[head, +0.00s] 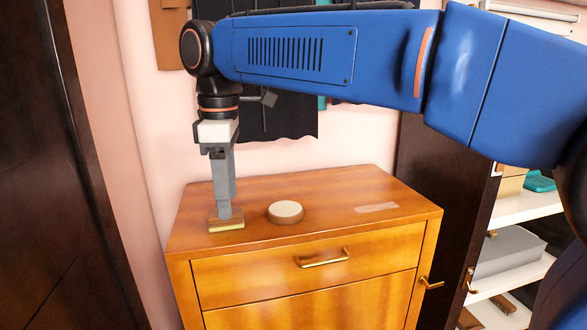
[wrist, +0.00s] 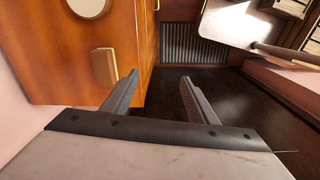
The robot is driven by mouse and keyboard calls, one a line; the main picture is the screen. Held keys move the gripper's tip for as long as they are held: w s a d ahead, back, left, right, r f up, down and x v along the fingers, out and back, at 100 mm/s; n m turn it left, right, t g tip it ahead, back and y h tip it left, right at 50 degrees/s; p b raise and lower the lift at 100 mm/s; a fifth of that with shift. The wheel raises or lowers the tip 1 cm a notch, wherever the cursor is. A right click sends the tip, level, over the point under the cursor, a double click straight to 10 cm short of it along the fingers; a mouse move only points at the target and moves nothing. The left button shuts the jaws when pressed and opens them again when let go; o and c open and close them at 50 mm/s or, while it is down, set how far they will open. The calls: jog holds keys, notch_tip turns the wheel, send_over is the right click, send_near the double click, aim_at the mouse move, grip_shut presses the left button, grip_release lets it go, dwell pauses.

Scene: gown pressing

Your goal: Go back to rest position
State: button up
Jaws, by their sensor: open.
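My gripper (head: 225,214) points down over the left front of the wooden cabinet top (head: 330,190). In the wrist view my gripper (wrist: 158,84) has its two fingers spread apart with nothing between them. A small wooden block (head: 226,226) sits at the cabinet's left front, and in the head view the fingers overlap its back part. In the wrist view the block (wrist: 104,66) lies just left of the left fingertip, outside the fingers; I cannot tell if they touch. My blue arm reaches in from the right.
A round, pale-topped disc (head: 286,212) lies right of the block. A flat pale strip (head: 377,208) lies further right. The cabinet has a drawer with a brass handle (head: 322,258). A dark cloth (head: 280,118) hangs behind. Open shelves (head: 525,208) stand at right, a dark door (head: 50,180) at left.

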jog(key=s+d+f+m+t, duration=0.1)
jog(key=d+f+m, duration=0.3)
jog(key=d, duration=0.7)
jog(key=d+f+m+t, duration=0.1)
jog(key=d+f+m, duration=0.25)
jog(key=d, duration=0.85)
jog(key=s+d+f+m+t, duration=0.2)
jog(key=s+d+f+m, duration=0.9)
jog(key=d+f, duration=0.6)
jog(key=shift+s+d+f+t, duration=0.15)
jog(key=shift+s+t, duration=0.15)
jog(key=shift+s, duration=0.7)
jog(key=shift+m, duration=0.25)
